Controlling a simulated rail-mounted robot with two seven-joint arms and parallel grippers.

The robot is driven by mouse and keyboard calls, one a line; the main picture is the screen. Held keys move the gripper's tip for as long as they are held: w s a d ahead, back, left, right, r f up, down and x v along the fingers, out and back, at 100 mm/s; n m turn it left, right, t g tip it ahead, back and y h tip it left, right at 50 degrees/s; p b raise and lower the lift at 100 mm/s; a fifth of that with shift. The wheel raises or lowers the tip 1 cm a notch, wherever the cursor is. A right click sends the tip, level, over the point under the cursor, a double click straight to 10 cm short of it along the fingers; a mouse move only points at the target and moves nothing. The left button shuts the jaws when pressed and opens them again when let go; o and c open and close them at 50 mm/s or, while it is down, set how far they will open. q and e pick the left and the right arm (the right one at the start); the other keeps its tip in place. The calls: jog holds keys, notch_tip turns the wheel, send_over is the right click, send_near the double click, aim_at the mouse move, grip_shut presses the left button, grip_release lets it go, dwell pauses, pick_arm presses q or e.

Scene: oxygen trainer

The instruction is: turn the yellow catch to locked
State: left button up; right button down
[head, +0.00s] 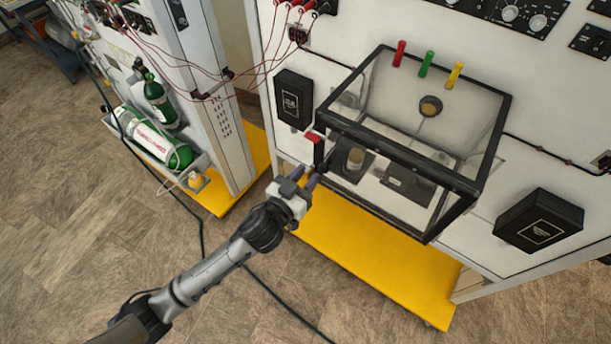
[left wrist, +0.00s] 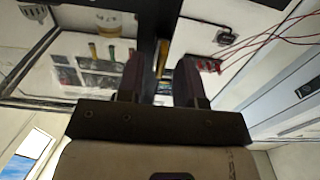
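A clear box with a black frame (head: 440,175) is mounted on the white panel. My left gripper (head: 307,176) is at the lower left front corner of this box, just below a red tab (head: 313,137). In the left wrist view its two dark fingers (left wrist: 158,72) stand apart. A narrow yellow piece, apparently the yellow catch (left wrist: 162,57), shows in the gap between them against a black frame bar. I cannot tell whether either finger touches it. In the head view the catch is mostly hidden by the gripper. My right gripper is in neither view.
Red (head: 399,53), green (head: 426,63) and yellow (head: 455,75) handles stand along the box's back top edge. Black boxes (head: 294,98) (head: 538,220) flank it on the panel. A yellow base (head: 375,262) lies below. Green cylinders (head: 158,137) and red cables (head: 262,60) are to the left.

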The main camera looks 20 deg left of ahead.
pick_arm(q)
jog(key=shift+c, duration=0.4)
grip_shut()
